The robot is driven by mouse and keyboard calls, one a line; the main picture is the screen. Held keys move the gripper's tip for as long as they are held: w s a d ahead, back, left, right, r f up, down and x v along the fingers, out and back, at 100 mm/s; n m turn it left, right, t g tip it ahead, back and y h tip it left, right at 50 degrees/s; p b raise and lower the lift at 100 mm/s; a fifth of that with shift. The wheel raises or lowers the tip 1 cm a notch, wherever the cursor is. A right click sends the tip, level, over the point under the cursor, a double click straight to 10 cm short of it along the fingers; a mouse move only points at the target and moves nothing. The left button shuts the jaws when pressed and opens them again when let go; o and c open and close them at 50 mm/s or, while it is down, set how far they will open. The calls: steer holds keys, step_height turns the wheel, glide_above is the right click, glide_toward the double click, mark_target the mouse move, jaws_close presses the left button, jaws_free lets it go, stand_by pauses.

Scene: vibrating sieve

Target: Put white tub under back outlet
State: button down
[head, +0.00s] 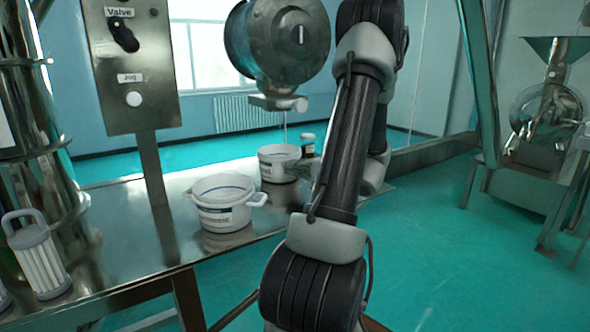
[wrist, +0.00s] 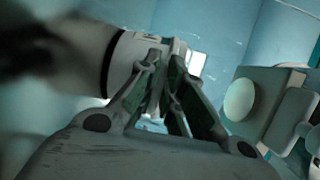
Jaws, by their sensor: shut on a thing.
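A white tub (head: 277,165) with a printed label stands at the far end of the steel table, below a metal outlet (head: 279,103). A thin pale line runs down between that outlet and the tub. My gripper (wrist: 162,85) is at this tub's right side in the head view, mostly hidden by my arm. In the wrist view the fingers are closed beside the white wall of the tub (wrist: 122,65), seemingly on its handle. A second white tub (head: 222,208) with two side handles stands nearer on the table, apart from my gripper.
A control panel (head: 133,65) on a post rises from the table (head: 178,250). A white ribbed filter (head: 38,258) stands at the left.

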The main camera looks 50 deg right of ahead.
steer(key=c, duration=1.5)
jaws_free()
steer(key=shift+f, duration=0.1)
steer(key=shift+c, duration=0.2)
steer(key=shift+s, duration=0.1)
steer(key=s, duration=0.7)
steer(key=s+d+r, duration=0.1)
steer(key=s, duration=0.3)
steer(key=shift+s+d+r, duration=0.1)
steer(key=shift+s, duration=0.25)
